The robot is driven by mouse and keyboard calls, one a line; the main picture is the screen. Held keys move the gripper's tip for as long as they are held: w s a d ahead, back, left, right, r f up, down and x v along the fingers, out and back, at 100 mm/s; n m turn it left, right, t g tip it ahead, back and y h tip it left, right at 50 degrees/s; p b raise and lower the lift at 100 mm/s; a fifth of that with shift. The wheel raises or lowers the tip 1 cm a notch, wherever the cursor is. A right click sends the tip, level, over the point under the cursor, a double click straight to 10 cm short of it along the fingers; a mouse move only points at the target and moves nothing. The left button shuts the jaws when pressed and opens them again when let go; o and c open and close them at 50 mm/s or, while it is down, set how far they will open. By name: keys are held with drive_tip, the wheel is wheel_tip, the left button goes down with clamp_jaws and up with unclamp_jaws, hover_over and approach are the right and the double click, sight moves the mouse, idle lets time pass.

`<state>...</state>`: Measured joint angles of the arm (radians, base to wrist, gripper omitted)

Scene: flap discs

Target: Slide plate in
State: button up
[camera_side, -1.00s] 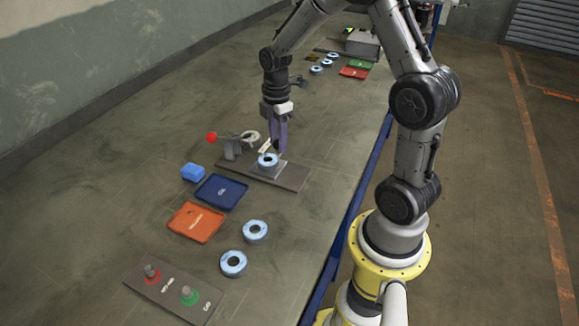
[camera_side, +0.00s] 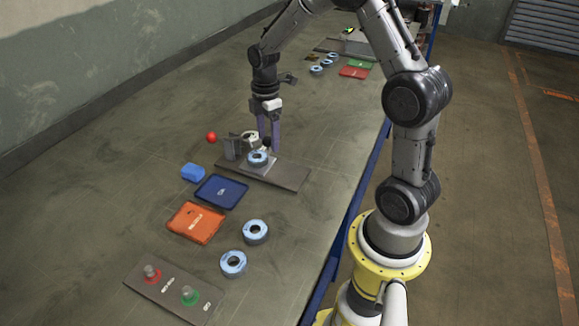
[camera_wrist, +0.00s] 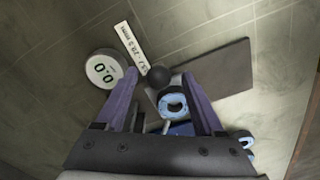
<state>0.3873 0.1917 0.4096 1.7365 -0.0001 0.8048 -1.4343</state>
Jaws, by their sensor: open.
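A light-blue flap disc (camera_side: 257,158) lies on a small sliding plate on the dark fixture base (camera_side: 285,178); the disc also shows in the wrist view (camera_wrist: 173,105). A black ball knob (camera_wrist: 158,76) stands beside the disc. My gripper (camera_side: 269,145) points down there with its purple fingers apart; in the wrist view the open fingers (camera_wrist: 159,79) straddle the knob. Whether either finger touches it I cannot tell. The fingers partly hide the gauge and knob in the side view.
The round gauge dial (camera_wrist: 104,69) reads 0.0, with a white label strip (camera_wrist: 131,48) beside it. A red ball (camera_side: 211,137) sits left of the stand.

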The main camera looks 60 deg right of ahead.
drive_tip(key=shift+r, duration=3.95)
